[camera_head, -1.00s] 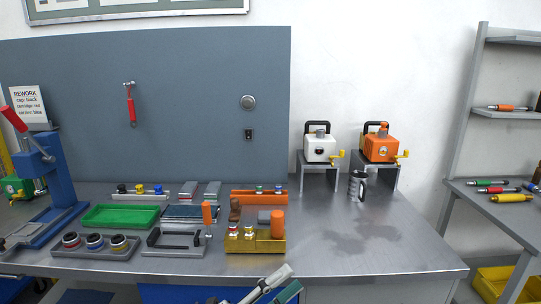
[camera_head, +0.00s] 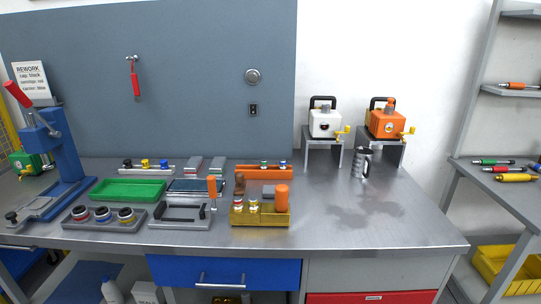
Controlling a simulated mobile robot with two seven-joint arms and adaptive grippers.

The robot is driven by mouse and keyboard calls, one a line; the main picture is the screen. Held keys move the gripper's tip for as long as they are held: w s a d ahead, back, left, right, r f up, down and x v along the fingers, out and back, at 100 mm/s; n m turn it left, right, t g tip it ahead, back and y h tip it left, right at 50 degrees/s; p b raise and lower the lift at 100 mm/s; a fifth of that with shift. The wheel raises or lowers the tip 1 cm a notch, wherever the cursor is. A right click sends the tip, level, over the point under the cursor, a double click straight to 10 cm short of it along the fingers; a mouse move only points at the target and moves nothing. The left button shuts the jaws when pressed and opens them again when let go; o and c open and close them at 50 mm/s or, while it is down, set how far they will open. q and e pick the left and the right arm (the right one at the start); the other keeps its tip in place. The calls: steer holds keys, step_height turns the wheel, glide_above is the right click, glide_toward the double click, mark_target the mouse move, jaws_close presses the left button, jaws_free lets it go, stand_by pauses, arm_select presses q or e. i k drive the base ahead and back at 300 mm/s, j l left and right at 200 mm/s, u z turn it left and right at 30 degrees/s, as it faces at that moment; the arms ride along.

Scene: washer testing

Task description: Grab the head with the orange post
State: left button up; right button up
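An orange box-shaped head (camera_head: 387,124) stands on a grey metal stand at the back right of the bench. It has an orange post (camera_head: 389,104) on top, a black handle and a yellow crank on its right side. A similar white head (camera_head: 325,124) with a grey post stands on another stand just left of it. Neither of my grippers is in view.
A yellow block (camera_head: 261,218) holds an orange cylinder (camera_head: 282,197) and small parts. A grey cup (camera_head: 362,163) stands before the stands. A green tray (camera_head: 128,190) and a blue press (camera_head: 62,155) are on the left. The bench's front right is clear.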

mark_target(277, 214)
steer(key=i+j, duration=0.2)
steer(key=j, duration=0.2)
steer(key=i+j+z, duration=0.15)
steer(key=j+z, duration=0.15)
steer(key=i+j+z, duration=0.1)
steer(key=j+z, duration=0.15)
steer(key=j, duration=0.2)
